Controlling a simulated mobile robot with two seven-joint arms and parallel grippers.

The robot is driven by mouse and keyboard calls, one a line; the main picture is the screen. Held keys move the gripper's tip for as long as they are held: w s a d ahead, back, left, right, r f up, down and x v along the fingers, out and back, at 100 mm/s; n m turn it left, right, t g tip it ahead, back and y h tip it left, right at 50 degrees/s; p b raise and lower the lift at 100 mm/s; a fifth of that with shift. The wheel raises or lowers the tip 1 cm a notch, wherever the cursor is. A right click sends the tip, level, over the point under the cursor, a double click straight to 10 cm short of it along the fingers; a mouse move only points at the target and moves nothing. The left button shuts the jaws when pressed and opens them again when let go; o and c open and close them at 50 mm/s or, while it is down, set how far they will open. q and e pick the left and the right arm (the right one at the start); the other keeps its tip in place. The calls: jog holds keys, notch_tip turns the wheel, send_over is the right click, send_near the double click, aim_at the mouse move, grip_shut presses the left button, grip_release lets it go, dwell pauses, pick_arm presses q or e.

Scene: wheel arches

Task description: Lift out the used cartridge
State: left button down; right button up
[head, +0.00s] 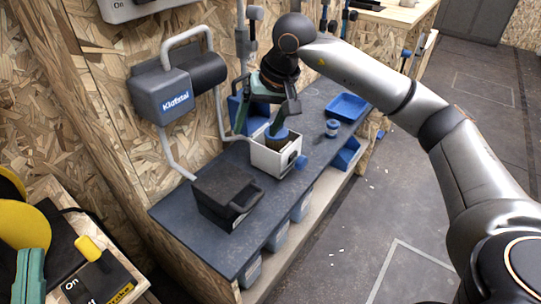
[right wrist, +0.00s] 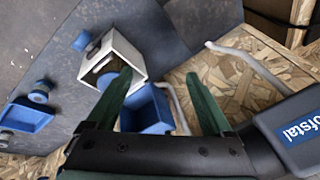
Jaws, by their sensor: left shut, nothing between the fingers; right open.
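A white open-topped housing (head: 272,160) with a blue knob on its side stands on the dark bench. A dark cartridge with a blue top (head: 277,137) sits in it and sticks up above the rim. In the right wrist view the housing (right wrist: 123,52) is left of centre, with some blue (right wrist: 106,80) inside, partly hidden by a finger. My right gripper (head: 261,122) is open above the housing, its green fingers pointing down; I cannot tell whether one touches the cartridge. It also shows in the right wrist view (right wrist: 162,85). My left gripper (head: 30,274) is shut at the lower left, away from the bench.
A blue bin (right wrist: 148,112) stands behind the housing. A black lidded box (head: 225,190) stands nearer on the bench. A blue tray (head: 347,106) and a small blue round part (head: 332,128) lie to the right. A wall unit (head: 165,95) with grey pipes is at the left.

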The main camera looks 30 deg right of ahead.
jog(key=w+d+r+h+b, duration=0.1)
jog(key=d+r+h, duration=0.15)
jog(key=d, duration=0.45)
jog(key=b, duration=0.2)
send_over(278, 133)
jog(key=s, duration=0.1)
jog(key=shift+n+t+h, duration=0.25)
jog(key=shift+n+t, duration=0.05)
jog(key=f, duration=0.6)
jog(key=shift+s+a, duration=0.15)
jog(key=shift+s, duration=0.05)
jog(key=x, duration=0.1)
jog(key=b+x, duration=0.1)
jog(key=x, duration=0.1)
jog(key=b+x, duration=0.1)
jog(key=x, duration=0.1)
jog(key=shift+s+a+f, duration=0.2)
jog(key=shift+s+f, duration=0.05)
jog(key=shift+w+d+f, duration=0.1)
jog(key=shift+w+f, duration=0.15)
jog(key=shift+f, duration=0.1)
pick_arm(q)
jog(key=s+m+h, duration=0.1)
jog(key=h, duration=0.2)
jog(key=s+d+m+h, duration=0.1)
jog(key=shift+s+f+m+h, duration=0.3)
pick_arm(e)
jog(key=shift+c, duration=0.2)
